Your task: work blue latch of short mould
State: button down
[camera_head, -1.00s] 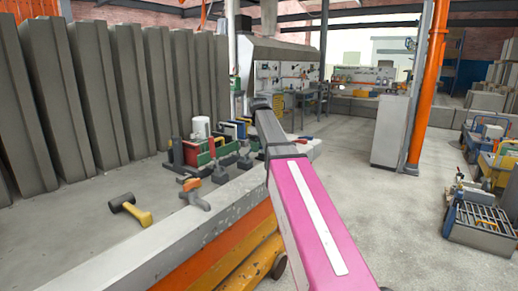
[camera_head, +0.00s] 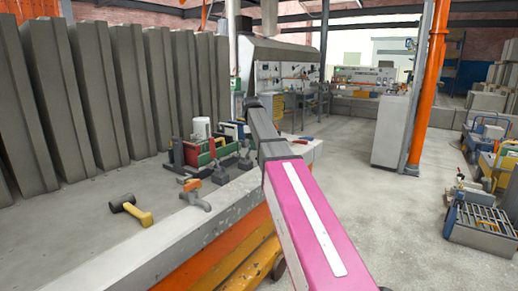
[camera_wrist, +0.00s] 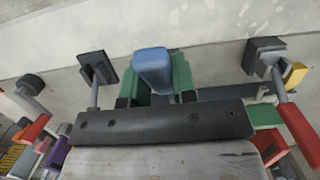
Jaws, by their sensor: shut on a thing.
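The blue latch (camera_wrist: 153,70) has a blunt block-like handle and shows at the upper middle of the wrist view, with green parts on both sides of it. My gripper (camera_wrist: 155,97) is at the latch, behind its dark crossbar, and is shut on it. The crossbar hides the fingertips and the latch's lower end. In the head view, the moulds stand as a cluster on the concrete bench, with red and green panels (camera_head: 200,152). My pink and grey arm reaches past their right side. My gripper is not clear there.
A mallet (camera_head: 130,208) and an orange-topped tool (camera_head: 193,193) lie on the bench's near part. Tall grey slabs (camera_head: 100,90) line the left.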

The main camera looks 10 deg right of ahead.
jog(key=shift+w+a+r+g+h, duration=0.3)
jog(key=shift+g+h, duration=0.1)
jog(key=shift+h, duration=0.1)
jog(key=c, duration=0.9)
grip_release()
